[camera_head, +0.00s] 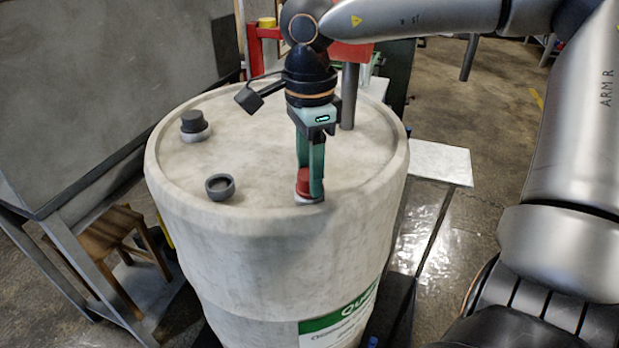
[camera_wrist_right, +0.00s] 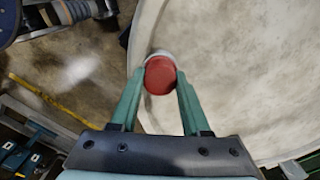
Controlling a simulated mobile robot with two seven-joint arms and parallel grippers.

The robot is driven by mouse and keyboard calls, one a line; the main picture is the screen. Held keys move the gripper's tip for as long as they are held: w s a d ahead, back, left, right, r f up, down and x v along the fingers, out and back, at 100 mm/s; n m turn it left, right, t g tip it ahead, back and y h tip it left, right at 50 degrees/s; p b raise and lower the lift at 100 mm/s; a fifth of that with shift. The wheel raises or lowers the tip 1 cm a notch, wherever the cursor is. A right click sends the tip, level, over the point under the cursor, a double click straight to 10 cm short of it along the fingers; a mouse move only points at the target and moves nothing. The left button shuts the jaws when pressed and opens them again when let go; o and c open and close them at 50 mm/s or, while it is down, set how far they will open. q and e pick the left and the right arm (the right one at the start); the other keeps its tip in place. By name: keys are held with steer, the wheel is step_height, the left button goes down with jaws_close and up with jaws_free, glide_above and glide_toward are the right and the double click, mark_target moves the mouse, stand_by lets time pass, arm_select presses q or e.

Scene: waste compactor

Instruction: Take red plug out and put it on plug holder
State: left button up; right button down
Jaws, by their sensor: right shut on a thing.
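The red plug (camera_head: 303,184) is near the front right rim of the pale barrel (camera_head: 255,245). My right gripper (camera_head: 310,188) points down and is shut on it. In the right wrist view the round red top of the plug (camera_wrist_right: 160,77) sits between the two green fingers, with a whitish ring just beyond it. I cannot tell whether the plug is seated or lifted. A small grey open cup (camera_head: 220,187), possibly the plug holder, stands empty on the barrel top to the left. My left gripper is not in view.
A black cap on a pale collar (camera_head: 194,124) stands on the barrel top at the back left. A dark vertical post (camera_head: 349,95) rises behind my right gripper. A grey metal machine wall (camera_head: 80,100) is on the left. The middle of the barrel top is clear.

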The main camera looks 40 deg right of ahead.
steer(key=shift+c, duration=1.4)
jaws_free()
steer(key=shift+c, duration=0.4)
